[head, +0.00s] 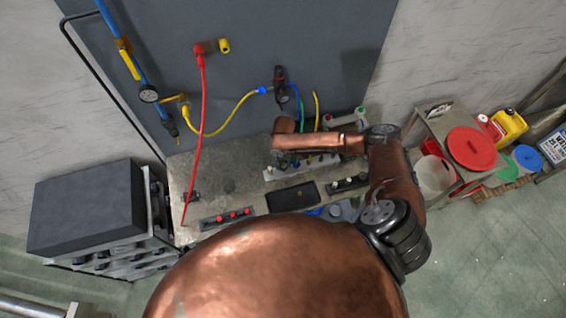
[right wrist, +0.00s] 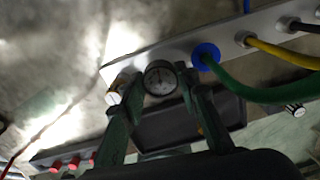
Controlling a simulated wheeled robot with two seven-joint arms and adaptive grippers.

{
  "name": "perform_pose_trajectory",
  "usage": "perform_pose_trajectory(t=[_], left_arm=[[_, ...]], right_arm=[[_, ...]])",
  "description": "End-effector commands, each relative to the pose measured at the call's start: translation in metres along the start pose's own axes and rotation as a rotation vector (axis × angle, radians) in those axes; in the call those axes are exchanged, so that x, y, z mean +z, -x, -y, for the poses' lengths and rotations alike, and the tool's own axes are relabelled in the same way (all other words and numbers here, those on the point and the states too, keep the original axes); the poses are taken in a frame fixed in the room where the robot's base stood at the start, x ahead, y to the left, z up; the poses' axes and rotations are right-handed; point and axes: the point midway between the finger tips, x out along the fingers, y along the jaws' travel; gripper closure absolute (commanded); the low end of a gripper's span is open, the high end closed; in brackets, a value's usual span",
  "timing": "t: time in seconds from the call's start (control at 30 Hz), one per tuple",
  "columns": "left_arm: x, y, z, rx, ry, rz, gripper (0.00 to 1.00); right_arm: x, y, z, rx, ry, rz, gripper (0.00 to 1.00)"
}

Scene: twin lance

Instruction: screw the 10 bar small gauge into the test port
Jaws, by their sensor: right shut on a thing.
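The dial's scale is too small to read. In the head view my right arm reaches over the steel bench (head: 229,160), and its wrist hides the gauge and fingers. I cannot identify the test port for certain. My left gripper is not in view.
Behind the bench, a blue pipe (head: 112,35) carries another gauge (head: 148,93). Red (head: 200,120) and yellow (head: 235,112) hoses hang nearby. A black tray (head: 292,196) and a red-knobbed strip (head: 227,217) lie on the bench. A dark cabinet (head: 85,208) stands left.

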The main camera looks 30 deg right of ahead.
Motion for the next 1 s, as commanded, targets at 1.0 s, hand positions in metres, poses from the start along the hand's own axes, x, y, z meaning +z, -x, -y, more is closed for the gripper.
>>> perform_pose_trajectory(t=[1.0], left_arm=[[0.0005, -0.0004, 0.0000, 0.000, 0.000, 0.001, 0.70]], right_arm=[[-0.0031, -0.0022, -0.0011, 0.001, -1.126, -0.007, 0.63]])
